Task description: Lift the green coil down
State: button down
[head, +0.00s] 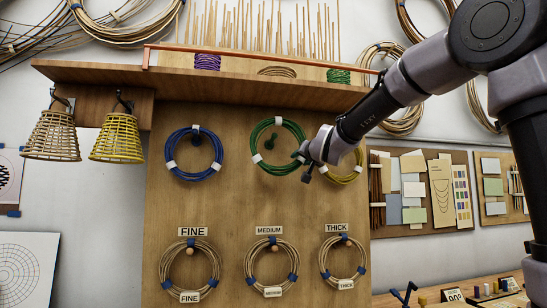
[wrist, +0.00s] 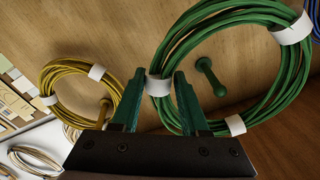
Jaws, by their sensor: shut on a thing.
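The green coil (head: 263,167) is on the upper middle of the wooden board, with white wraps around it. My gripper (head: 300,158) is at its lower right side in the head view. In the wrist view the green coil (wrist: 186,40) fills the right half, and my gripper (wrist: 158,88) is shut on its strand at a white wrap. A dark green peg (wrist: 208,76) stands inside the ring. The peg also shows in the head view (head: 270,143), with a gap between it and the ring's top strands.
A blue coil (head: 173,150) hangs to the left. A yellow coil (head: 356,172) hangs close to the right, partly behind my gripper. Labelled cane coils (head: 163,267) hang below. A wooden shelf (head: 110,73) juts out above. Two basket lamps (head: 118,140) hang at left.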

jog(key=v, duration=0.3)
jog(key=shift+s+d, duration=0.1)
jog(key=shift+s, duration=0.2)
jog(key=shift+s, duration=0.1)
dwell(0.5)
